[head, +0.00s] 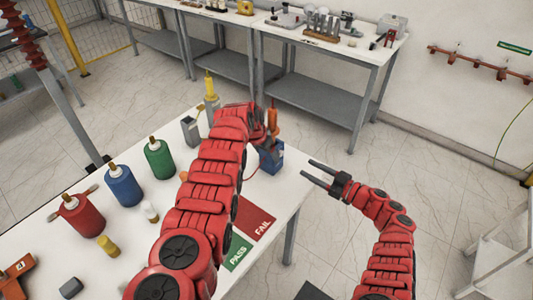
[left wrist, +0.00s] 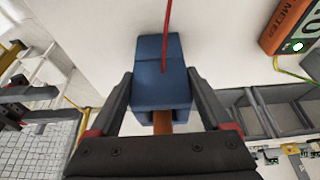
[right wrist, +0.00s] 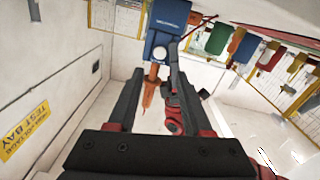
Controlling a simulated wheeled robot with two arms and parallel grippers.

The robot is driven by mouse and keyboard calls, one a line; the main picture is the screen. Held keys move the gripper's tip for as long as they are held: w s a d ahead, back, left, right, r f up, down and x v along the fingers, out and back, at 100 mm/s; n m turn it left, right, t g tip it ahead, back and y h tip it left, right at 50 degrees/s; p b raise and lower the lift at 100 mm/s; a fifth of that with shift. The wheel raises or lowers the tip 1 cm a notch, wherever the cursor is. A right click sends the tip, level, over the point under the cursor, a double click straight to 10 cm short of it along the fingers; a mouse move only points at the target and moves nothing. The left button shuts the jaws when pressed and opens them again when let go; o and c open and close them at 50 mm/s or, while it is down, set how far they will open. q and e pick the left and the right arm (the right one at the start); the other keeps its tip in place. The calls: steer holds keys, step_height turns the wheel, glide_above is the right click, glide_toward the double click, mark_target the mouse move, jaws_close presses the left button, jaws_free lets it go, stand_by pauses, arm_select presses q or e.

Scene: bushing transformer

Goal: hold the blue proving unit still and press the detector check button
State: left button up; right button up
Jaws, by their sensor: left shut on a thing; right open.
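The blue proving unit (head: 271,157) stands near the far right edge of the white table. An orange detector (head: 272,118) stands upright against its top. My left gripper (head: 264,139), partly hidden by its own arm, is shut on the unit. The left wrist view shows the blue body (left wrist: 162,85) between both fingers, with part of the orange detector (left wrist: 162,122) below. My right gripper (head: 312,174) is open and empty, to the right of the unit and apart from it. The right wrist view shows the unit (right wrist: 166,22) and detector (right wrist: 150,92) beyond its fingers. I cannot make out the check button.
Red (head: 80,215), blue (head: 124,186) and green (head: 159,159) bushings stand on the table's left. A red-and-green FAIL/PASS mat (head: 256,222) lies at the near right. A grey box (head: 190,131) stands beyond my left arm.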

jaws_close()
stand_by(1.6)
